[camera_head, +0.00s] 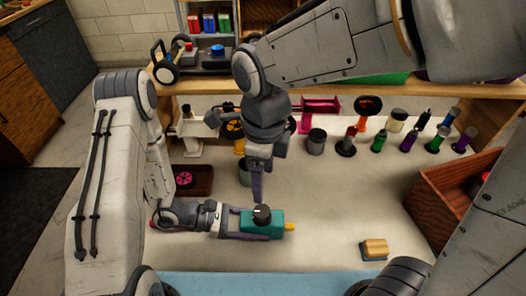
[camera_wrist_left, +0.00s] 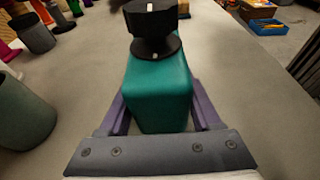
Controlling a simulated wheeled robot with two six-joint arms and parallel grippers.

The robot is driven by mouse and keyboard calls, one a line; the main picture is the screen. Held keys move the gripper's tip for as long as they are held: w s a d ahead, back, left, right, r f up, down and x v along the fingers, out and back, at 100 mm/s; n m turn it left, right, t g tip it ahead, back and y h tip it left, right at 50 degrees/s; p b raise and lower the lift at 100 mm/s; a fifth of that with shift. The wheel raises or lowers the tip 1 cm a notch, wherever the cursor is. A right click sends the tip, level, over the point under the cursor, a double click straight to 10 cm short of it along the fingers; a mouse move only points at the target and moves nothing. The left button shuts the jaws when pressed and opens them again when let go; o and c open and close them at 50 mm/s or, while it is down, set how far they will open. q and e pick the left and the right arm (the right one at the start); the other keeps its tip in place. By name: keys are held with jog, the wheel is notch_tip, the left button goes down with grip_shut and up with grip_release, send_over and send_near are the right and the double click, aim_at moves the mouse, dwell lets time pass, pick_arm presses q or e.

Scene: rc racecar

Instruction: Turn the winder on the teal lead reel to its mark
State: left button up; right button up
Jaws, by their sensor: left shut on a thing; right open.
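The teal lead reel (camera_head: 276,222) lies on the pale bench top, with a yellow tip on its right end. Its black winder (camera_head: 262,211) is a round knob on top. In the left wrist view the teal reel (camera_wrist_left: 158,92) sits between two purple fingers, and the winder (camera_wrist_left: 152,20) shows a white mark on its cap and another on the flange below. My left gripper (camera_head: 252,224) is shut on the reel's body from the left. My right gripper (camera_head: 257,188) is open and points down, a little above the winder, apart from it. Its fingers overlap in the head view.
A wood-topped block (camera_head: 374,248) lies to the right on the bench. A wooden crate (camera_head: 440,205) stands at far right. Several spools and jars (camera_head: 317,142) line the back. A dark tray (camera_head: 190,180) is behind my left gripper.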

pick_arm(q)
jog(key=o, duration=1.3)
jog(key=shift+o, duration=0.2)
jog(key=v, duration=1.2)
